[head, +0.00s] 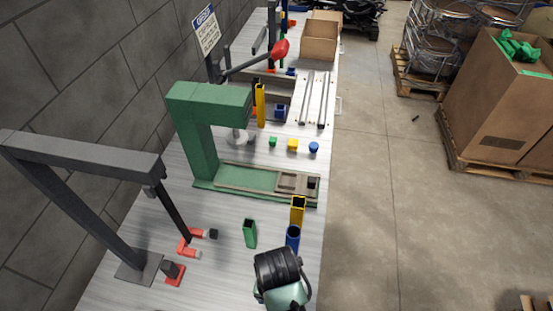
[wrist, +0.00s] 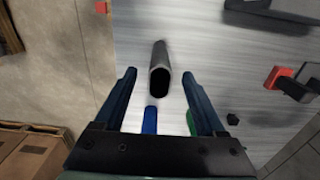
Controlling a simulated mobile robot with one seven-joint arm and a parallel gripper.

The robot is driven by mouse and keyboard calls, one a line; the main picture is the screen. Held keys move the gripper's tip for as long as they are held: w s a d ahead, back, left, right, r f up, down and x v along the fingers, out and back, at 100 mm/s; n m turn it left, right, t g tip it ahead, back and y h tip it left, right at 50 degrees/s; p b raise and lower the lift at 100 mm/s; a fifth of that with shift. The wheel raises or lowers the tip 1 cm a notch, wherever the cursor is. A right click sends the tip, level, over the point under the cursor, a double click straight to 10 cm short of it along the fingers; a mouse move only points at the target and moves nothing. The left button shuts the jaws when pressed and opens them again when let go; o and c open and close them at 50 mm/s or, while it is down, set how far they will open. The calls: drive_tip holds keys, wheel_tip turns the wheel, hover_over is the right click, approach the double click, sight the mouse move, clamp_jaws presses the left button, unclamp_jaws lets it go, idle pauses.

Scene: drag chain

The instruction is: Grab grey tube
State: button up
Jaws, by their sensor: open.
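The grey tube (wrist: 161,56) stands on the light striped table in the wrist view, with its dark open end facing the camera. My gripper (wrist: 158,75) is open, with one finger to each side of the tube in the picture and visible gaps on both sides. Nothing is held. How far the fingertips are above the tube is hard to tell. In the head view my arm's dark end covers the near table edge, and the grey tube cannot be made out there.
A blue tube (head: 292,238), a yellow tube (head: 298,210) and a green tube (head: 249,233) stand close by. A green press (head: 198,140) and a dark grey frame (head: 85,150) stand on the table. Red-and-grey parts (head: 188,252) lie at left.

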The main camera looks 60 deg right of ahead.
drive_tip(key=shift+w+d+f+p, duration=0.15)
drive_tip(key=shift+f+p, duration=0.1)
drive_tip(key=shift+f, duration=1.3)
drive_tip(key=shift+d+f+p, duration=0.15)
drive_tip(key=shift+f+p, duration=0.05)
drive_tip(key=shift+f, duration=1.35)
clamp_jaws()
